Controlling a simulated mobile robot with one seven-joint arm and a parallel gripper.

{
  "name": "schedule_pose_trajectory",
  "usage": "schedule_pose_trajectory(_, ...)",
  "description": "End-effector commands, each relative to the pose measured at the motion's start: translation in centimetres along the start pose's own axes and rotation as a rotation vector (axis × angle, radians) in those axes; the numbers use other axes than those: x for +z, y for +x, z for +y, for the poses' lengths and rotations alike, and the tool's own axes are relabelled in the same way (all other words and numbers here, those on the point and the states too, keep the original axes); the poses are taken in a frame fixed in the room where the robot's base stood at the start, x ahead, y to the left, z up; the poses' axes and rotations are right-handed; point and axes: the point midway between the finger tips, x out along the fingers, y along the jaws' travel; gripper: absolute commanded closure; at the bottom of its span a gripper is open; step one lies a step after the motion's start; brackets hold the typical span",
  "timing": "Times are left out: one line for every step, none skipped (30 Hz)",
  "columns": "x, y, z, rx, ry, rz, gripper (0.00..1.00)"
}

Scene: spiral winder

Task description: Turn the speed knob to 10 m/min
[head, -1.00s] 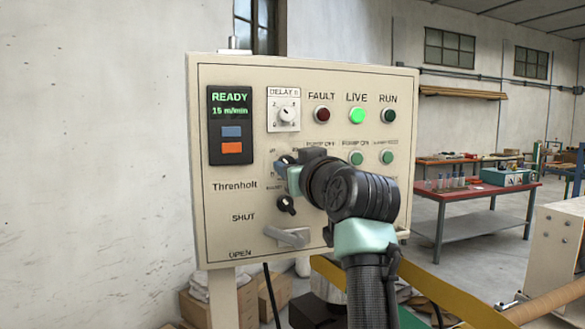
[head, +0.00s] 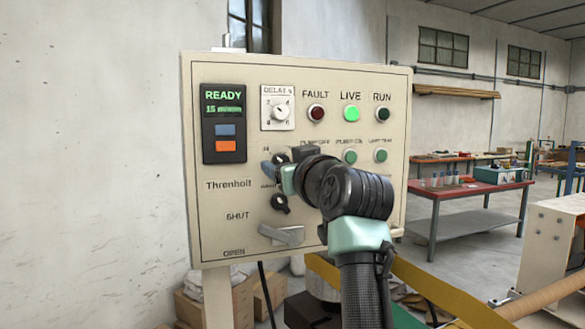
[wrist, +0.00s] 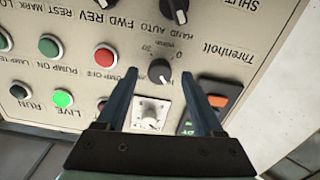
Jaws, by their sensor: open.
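The speed knob (wrist: 160,72) is black, with a 0 to 30 m/min scale. In the wrist view, which shows the panel upside down, it lies between the tips of my open gripper (wrist: 159,76), with a visible gap on each side. I cannot tell how deep the fingertips reach around it. In the head view my gripper (head: 274,173) is at the panel and partly hides the knob (head: 281,159). The display (head: 223,108) shows READY and 15 m/min.
A black selector knob (head: 280,203) marked HAND/AUTO sits below, and a grey lever (head: 282,235) lower still. The white delay dial (head: 280,112) and a row of lamps (head: 351,113) are above. A red-topped table (head: 470,189) stands behind at right.

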Motion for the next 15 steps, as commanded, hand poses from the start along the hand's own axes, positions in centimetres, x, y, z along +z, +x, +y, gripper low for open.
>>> schedule_pose_trajectory(0.1, -0.2, 0.1, 0.001, 0.0, 0.001, 0.31)
schedule_pose_trajectory(0.1, -0.5, 0.1, 0.001, 0.0, 0.001, 0.31)
schedule_pose_trajectory(0.2, -0.8, 0.1, 0.002, 0.0, 0.001, 0.31)
schedule_pose_trajectory(0.2, -1.1, 0.1, 0.002, 0.0, 0.002, 0.31)
schedule_pose_trajectory(0.2, -1.5, 0.1, 0.002, -0.001, 0.003, 0.31)
schedule_pose_trajectory(0.3, -2.1, 0.1, 0.002, -0.001, 0.002, 0.31)
schedule_pose_trajectory(0.4, -2.6, 0.1, 0.003, -0.001, 0.002, 0.31)
schedule_pose_trajectory(0.4, -3.1, 0.1, 0.003, -0.001, 0.003, 0.31)
schedule_pose_trajectory(0.4, -3.9, 0.1, 0.003, -0.001, 0.003, 0.31)
schedule_pose_trajectory(0.4, -4.5, 0.1, 0.003, -0.002, 0.004, 0.31)
schedule_pose_trajectory(0.4, -5.1, 0.1, 0.003, -0.002, 0.002, 0.31)
schedule_pose_trajectory(0.4, -6.0, 0.1, 0.003, -0.001, 0.003, 0.31)
schedule_pose_trajectory(0.4, -6.6, 0.1, 0.003, -0.001, 0.004, 0.31)
schedule_pose_trajectory(0.4, -7.2, 0.1, 0.003, -0.002, 0.003, 0.31)
schedule_pose_trajectory(0.4, -8.0, 0.1, 0.003, -0.002, 0.002, 0.31)
